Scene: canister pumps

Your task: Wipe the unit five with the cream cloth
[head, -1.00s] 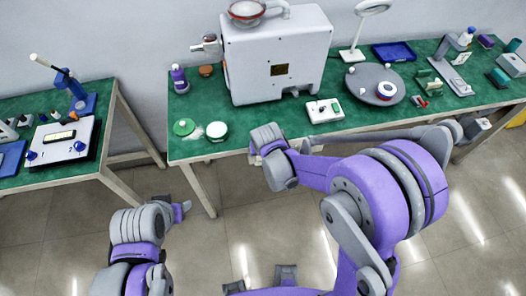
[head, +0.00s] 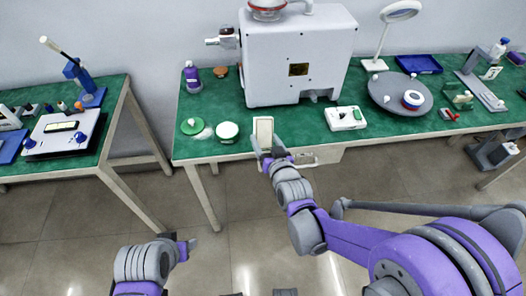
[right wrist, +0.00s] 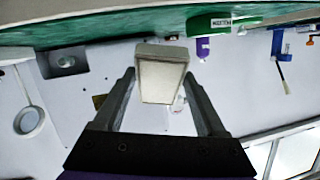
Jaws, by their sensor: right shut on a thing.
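My right gripper (head: 264,152) is shut on a cream rectangular piece (head: 263,131) with a grey edge, held upright at the table's front edge. The piece also shows between the two fingers of my right gripper (right wrist: 160,92) in the right wrist view (right wrist: 161,82). It looks stiff and block-like; I cannot tell whether it is the cream cloth. A crumpled whitish patch (head: 204,134) lies on the table beside a green disc. No label reading unit five is legible. My left gripper (head: 189,246) is low at the left, its jaws unclear.
A big white machine (head: 297,62) stands on the green table (head: 248,150). A green-rimmed white jar (head: 228,132), a small white switch box (head: 345,118) and a grey round plate (head: 400,93) stand around it. A second table (head: 115,95) is at the left, with floor between.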

